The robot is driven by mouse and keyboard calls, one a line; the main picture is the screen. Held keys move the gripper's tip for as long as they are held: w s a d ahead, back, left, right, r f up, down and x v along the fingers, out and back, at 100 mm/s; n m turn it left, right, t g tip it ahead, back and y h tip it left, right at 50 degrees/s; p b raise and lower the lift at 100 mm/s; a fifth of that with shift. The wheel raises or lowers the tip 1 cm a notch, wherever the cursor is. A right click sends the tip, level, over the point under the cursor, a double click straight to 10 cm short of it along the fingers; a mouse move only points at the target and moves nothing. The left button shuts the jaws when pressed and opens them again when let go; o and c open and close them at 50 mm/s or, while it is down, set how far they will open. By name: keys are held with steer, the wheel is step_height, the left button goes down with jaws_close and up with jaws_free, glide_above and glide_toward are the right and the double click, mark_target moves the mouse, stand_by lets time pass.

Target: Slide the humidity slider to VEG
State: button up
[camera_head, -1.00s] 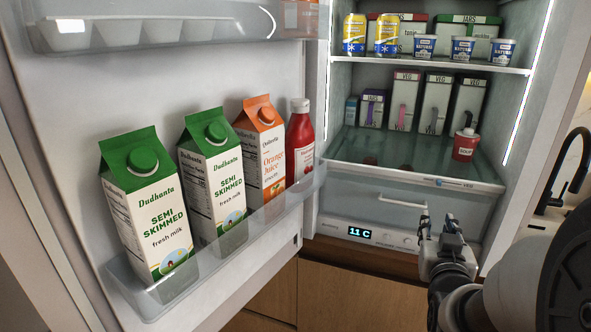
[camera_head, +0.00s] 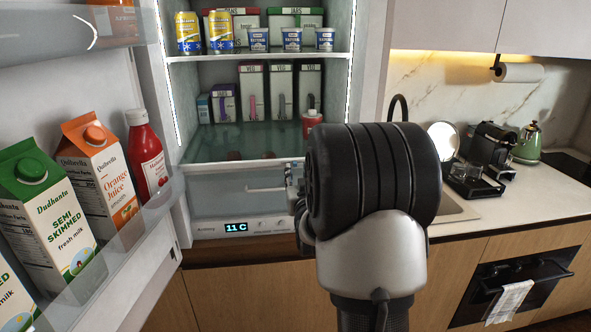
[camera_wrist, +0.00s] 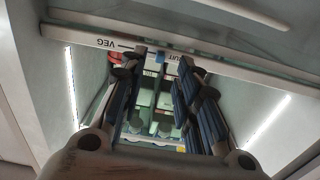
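The humidity slider (camera_wrist: 160,57) is a small blue tab on the white front strip of the glass shelf. In the wrist view, which looks upside down, the VEG label (camera_wrist: 112,43) is to its left and a partly hidden label ending in "UIT" is to its right. My gripper (camera_wrist: 163,60) is open, its two fingertips apart at the strip with the tab showing between them. I cannot tell whether either finger touches the tab. In the head view my gripper (camera_head: 295,182) shows only partly at the shelf front; my arm hides the slider.
The open fridge door with cartons (camera_head: 100,165) and a red bottle (camera_head: 147,155) is on the left. A drawer with a handle (camera_head: 265,189) lies below the shelf, above the 11 C display (camera_head: 236,227). Boxes and a red cup (camera_head: 311,122) stand on the shelf. A counter is right.

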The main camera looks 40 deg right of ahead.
mark_target(296, 165)
steer(key=shift+x, duration=2.15)
jaws_close()
